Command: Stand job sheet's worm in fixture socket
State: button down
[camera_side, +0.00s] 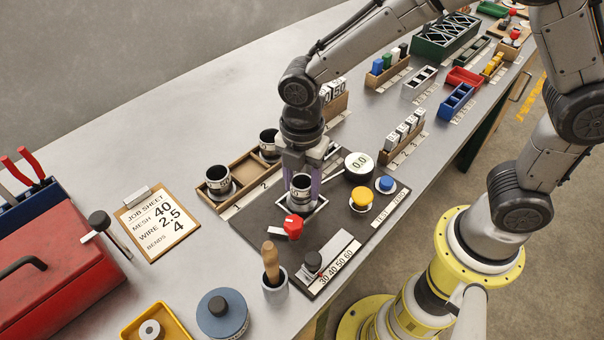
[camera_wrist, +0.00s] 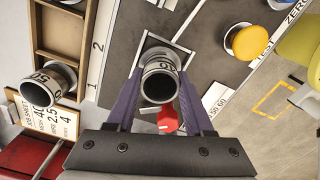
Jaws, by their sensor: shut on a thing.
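In the side view the held worm (camera_side: 301,188) looks upright over the light square frame of the fixture socket (camera_side: 318,208). I cannot tell whether its lower end is seated or just above. The job sheet (camera_side: 158,222) reads mesh 40, wire 2.5, bends 4. Two other worms, a near one (camera_side: 219,179) and a far one (camera_side: 268,143), stand in the wooden rack (camera_side: 243,168).
On the dark fixture plate are a red knob (camera_side: 293,227), a yellow button (camera_side: 361,200), a blue button (camera_side: 386,184) and a 0.0 dial (camera_side: 359,166). A cup with a wooden-handled tool (camera_side: 271,263) stands near the front. The toolbox (camera_side: 62,263) is at left.

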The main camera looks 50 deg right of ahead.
jog(key=shift+f, duration=0.3)
jog(key=shift+c, duration=1)
grip_release()
jog(key=shift+f, duration=0.1)
notch_tip(320, 180, up, 14)
